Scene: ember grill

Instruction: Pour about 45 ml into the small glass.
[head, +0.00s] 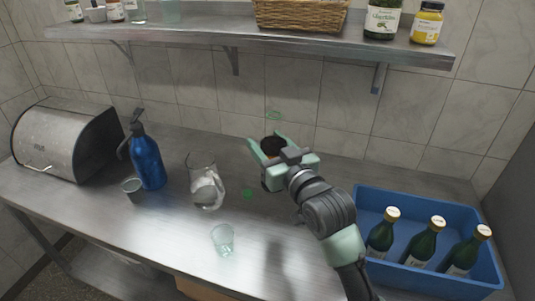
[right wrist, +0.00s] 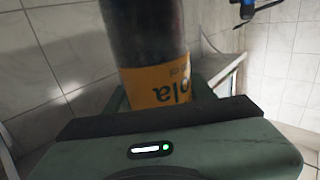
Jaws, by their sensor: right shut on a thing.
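My right gripper (head: 268,146) is shut on a dark cola bottle (head: 273,143), held over the back middle of the counter. A small clear glass (head: 222,240) stands near the counter's front edge, to the left of and nearer than the gripper. I cannot make out any liquid in it. My left gripper is not in view.
A clear jug (head: 206,182) stands behind the small glass. A blue siphon (head: 147,160), a metal cup (head: 131,187) and a bread bin (head: 65,138) are left. A blue crate (head: 440,279) with green bottles is right. A shelf (head: 200,43) hangs above.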

